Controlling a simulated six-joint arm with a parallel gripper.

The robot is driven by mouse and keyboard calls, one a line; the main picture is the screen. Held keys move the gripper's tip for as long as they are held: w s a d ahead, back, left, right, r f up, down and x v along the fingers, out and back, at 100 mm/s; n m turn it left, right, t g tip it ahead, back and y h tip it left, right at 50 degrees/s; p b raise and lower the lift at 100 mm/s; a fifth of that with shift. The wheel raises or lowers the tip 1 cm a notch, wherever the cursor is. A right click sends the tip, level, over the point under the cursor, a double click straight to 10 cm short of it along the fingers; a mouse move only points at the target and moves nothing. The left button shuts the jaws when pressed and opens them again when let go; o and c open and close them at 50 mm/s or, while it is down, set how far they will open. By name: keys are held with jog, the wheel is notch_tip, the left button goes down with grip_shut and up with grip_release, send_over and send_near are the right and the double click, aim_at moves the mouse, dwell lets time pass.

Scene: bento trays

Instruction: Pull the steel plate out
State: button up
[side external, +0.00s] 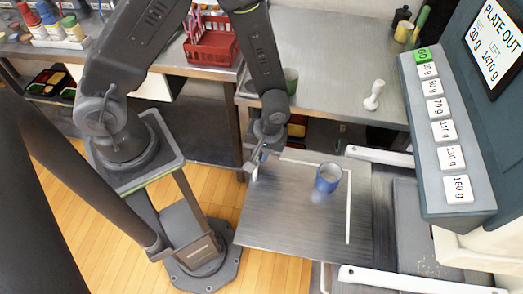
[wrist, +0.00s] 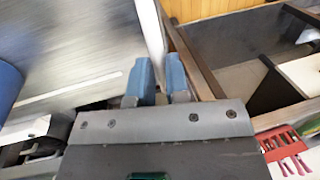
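The steel plate (side external: 275,215) lies flat, sticking out to the left of the machine's white rails. A blue cup (side external: 328,178) stands on it, and a thin white line runs along its right part. My gripper (side external: 257,163) is at the plate's back left corner. In the wrist view my gripper's blue fingers (wrist: 160,75) stand on either side of the plate's pale edge strip (wrist: 151,30) and look closed on it; the contact itself is partly hidden. The cup shows only as a blue piece at the left of the wrist view (wrist: 8,88).
The machine has a row of weight buttons (side external: 443,130) and a screen reading "PLATE OUT" (side external: 490,45). White rails (side external: 415,281) flank the slot. A steel counter (side external: 330,60) with a white pestle-like item (side external: 374,95) lies behind. A red basket (side external: 212,45) stands back left.

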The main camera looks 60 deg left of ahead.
jog(key=o, duration=0.4)
jog(key=shift+r, duration=0.1)
jog(key=r, duration=0.4)
jog(key=w+d+r, duration=0.1)
jog(key=r, duration=0.4)
jog(key=w+d+r, duration=0.1)
jog(key=r, duration=0.3)
jog(key=shift+r, duration=0.2)
jog(key=s+a+r+m+t, duration=0.2)
jog(key=s+r+m, duration=0.1)
jog(key=r, duration=0.3)
jog(key=s+a+r+m+t+h, duration=0.1)
jog(key=s+a+r+m+t, duration=0.1)
jog(key=r, duration=0.4)
jog(key=s+a+r+m+t, duration=0.3)
jog(key=s+r+m, duration=0.1)
jog(key=r, duration=0.2)
jog(key=shift+s+a+h, duration=0.15)
jog(key=shift+s+h, duration=0.05)
jog(key=shift+h, duration=0.1)
